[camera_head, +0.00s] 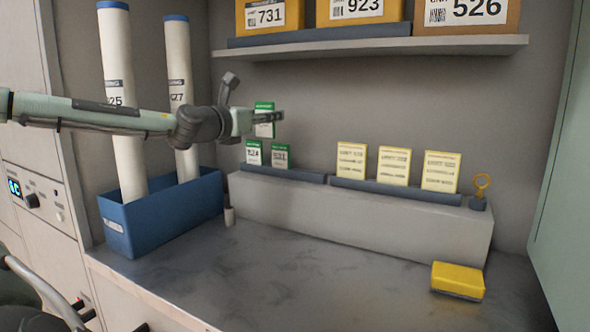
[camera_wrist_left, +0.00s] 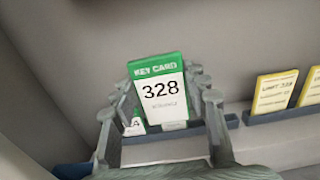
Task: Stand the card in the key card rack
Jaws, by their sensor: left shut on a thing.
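My left gripper (camera_head: 268,117) is shut on a white key card with a green top (camera_head: 264,130), held upright in the air. In the left wrist view the card (camera_wrist_left: 161,92) reads KEY CARD 328 and stands between my two fingers. Below it in the head view, the key card rack (camera_head: 300,176), a dark strip on the grey ledge, holds two green-topped cards (camera_head: 254,153) (camera_head: 281,156) at its left. The rack's right part is bare. The rack (camera_wrist_left: 232,121) shows behind the held card in the left wrist view. My right gripper is not in view.
A second dark rack (camera_head: 450,198) right of it holds three yellow cards (camera_head: 394,166). A blue bin (camera_head: 170,218) with tall tubes is at left. A shelf (camera_head: 375,46) with boxes hangs above.

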